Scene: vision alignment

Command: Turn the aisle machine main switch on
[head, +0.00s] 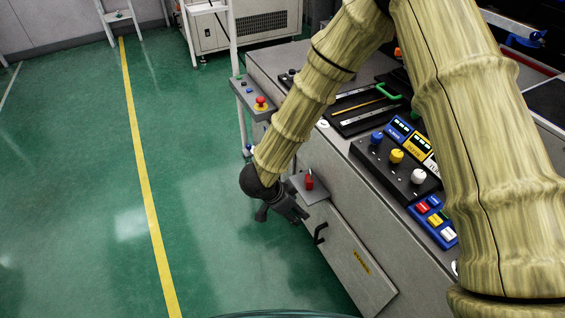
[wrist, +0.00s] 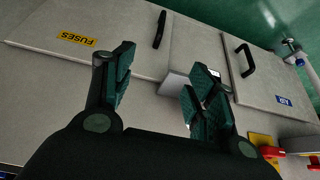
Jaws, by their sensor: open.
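The red switch handle (head: 309,180) stands upright on a small grey box (head: 311,196) that juts from the machine's front. In the wrist view, the grey box (wrist: 178,86) shows upside down behind and between the fingers; I cannot make out the red handle there. My gripper (head: 282,212) is open and empty, low beside the box on its left, over the floor side. In the wrist view, the fingers (wrist: 162,62) are spread apart. I cannot tell whether the right finger touches the box.
A door labelled FUSES (head: 352,262) with a black handle is below right of the switch. A grey pendant box with a red button (head: 261,103) stands behind. A sloping panel of coloured knobs (head: 397,156) tops the machine.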

